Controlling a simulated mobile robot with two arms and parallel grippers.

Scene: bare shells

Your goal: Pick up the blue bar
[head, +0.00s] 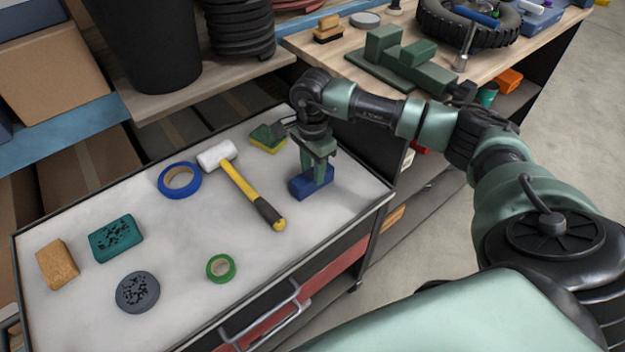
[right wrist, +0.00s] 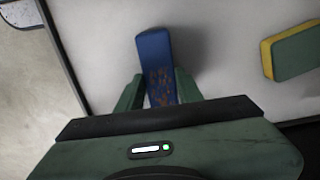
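The blue bar (head: 311,182) is at the right end of the grey-white worktop, below my right gripper (head: 317,172). In the right wrist view the bar (right wrist: 156,62) has brown worn patches and points away from the palm. The fingers of my right gripper (right wrist: 160,88) lie close along both its sides, with no clear gap, so the gripper looks shut on it. The bar appears at or very near the worktop; any small lift cannot be told. My left gripper is not in view.
A mallet (head: 241,183), a yellow-green sponge (head: 268,138), blue tape (head: 163,181) and green tape (head: 231,269) lie nearby. A teal sponge (head: 116,238), a tan block (head: 57,264) and a grey disc (head: 137,292) lie left. A wooden bench (head: 300,43) stands behind.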

